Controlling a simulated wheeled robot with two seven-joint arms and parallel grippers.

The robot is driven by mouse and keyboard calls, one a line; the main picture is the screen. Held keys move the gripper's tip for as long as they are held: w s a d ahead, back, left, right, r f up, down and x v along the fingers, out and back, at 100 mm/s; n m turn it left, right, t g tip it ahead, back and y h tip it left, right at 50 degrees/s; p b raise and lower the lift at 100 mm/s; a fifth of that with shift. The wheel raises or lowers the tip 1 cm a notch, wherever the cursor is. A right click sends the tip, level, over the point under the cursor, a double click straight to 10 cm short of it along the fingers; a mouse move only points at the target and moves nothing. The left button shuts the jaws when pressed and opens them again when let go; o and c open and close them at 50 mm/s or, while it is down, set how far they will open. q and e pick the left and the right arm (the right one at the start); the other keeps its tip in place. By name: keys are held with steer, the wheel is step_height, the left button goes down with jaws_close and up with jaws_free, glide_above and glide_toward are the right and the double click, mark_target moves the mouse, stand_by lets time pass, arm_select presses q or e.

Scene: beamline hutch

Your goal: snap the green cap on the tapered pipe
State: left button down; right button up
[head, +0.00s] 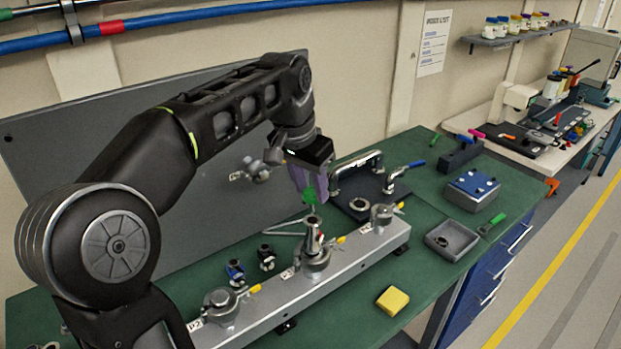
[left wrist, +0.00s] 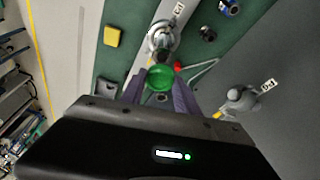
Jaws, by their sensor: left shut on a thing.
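The green cap (head: 309,195) is between the purple fingers of my left gripper (head: 312,190), which is shut on it. The tapered pipe (head: 313,236) stands upright on the grey rail, in the middle fitting. In the head view the cap is a little above the pipe's top, apart from it. In the left wrist view the cap (left wrist: 160,77) sits between the fingertips (left wrist: 160,88) and partly covers the pipe (left wrist: 161,55) beyond it. My right gripper is in neither view.
The grey rail (head: 345,252) carries fittings on both sides of the pipe. A yellow block (head: 392,300) lies in front. A dark panel (head: 70,160) rises behind.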

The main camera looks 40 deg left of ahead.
mark_target(309, 201)
arm_select(q)
steer(key=shift+f+b, duration=1.75)
steer(key=shift+f, duration=0.65)
steer(key=shift+s+f+b, duration=0.1)
steer(key=shift+f+b, duration=0.35)
steer(key=shift+f, duration=0.1)
steer(key=c, duration=0.8)
jaws_free()
